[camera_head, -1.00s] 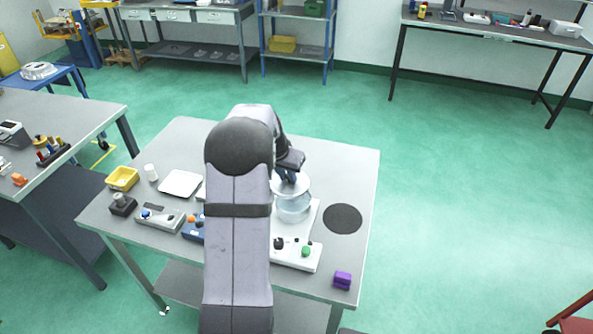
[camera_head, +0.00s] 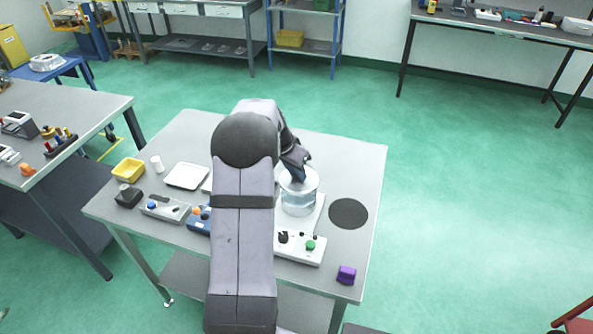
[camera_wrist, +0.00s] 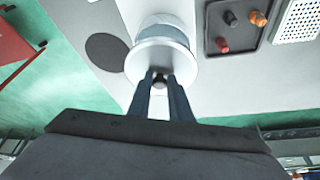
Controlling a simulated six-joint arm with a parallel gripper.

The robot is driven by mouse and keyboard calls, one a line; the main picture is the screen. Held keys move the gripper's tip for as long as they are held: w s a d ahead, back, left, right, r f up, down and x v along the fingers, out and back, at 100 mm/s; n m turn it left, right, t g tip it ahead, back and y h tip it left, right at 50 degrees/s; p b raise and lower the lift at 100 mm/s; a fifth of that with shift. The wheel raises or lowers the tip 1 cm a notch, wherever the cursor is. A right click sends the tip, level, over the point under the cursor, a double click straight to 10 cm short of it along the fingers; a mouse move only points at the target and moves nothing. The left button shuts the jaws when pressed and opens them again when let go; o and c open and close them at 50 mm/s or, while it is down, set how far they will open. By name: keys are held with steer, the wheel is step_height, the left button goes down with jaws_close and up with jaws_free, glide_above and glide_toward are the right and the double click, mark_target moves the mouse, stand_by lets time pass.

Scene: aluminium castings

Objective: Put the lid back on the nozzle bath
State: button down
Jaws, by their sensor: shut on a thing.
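The nozzle bath (camera_head: 298,203) is a clear round glass vessel with bluish liquid, standing on a white hotplate-like unit (camera_head: 300,247). My gripper (camera_head: 297,179) is directly above it, fingers pointing down. In the wrist view, my gripper (camera_wrist: 160,80) is shut on the dark knob of the pale round lid (camera_wrist: 147,62). The lid is roughly level and over the bath's mouth. The bath (camera_wrist: 165,22) shows behind it in that view. I cannot tell whether the lid touches the bath's rim. My arm hides part of the unit and table in the head view.
A dark round mat (camera_head: 348,213) lies right of the bath, and a purple block (camera_head: 346,275) at the front right corner. Left of my arm are a white tray (camera_head: 187,176), yellow bin (camera_head: 128,169), white cup (camera_head: 157,165) and small devices. The table's back right is clear.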

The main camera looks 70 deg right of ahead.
mark_target(295, 181)
steer(key=shift+f+b, duration=1.85)
steer(key=shift+f, duration=0.9)
steer(key=shift+f+b, duration=0.2)
steer(key=shift+b, duration=0.65)
stand_by(0.8)
stand_by(0.5)
steer(key=c, duration=1)
jaws_free()
steer(key=shift+c, duration=0.2)
steer(key=shift+r, duration=0.15)
steer(key=shift+r+p, duration=2.15)
steer(key=shift+r, duration=1.25)
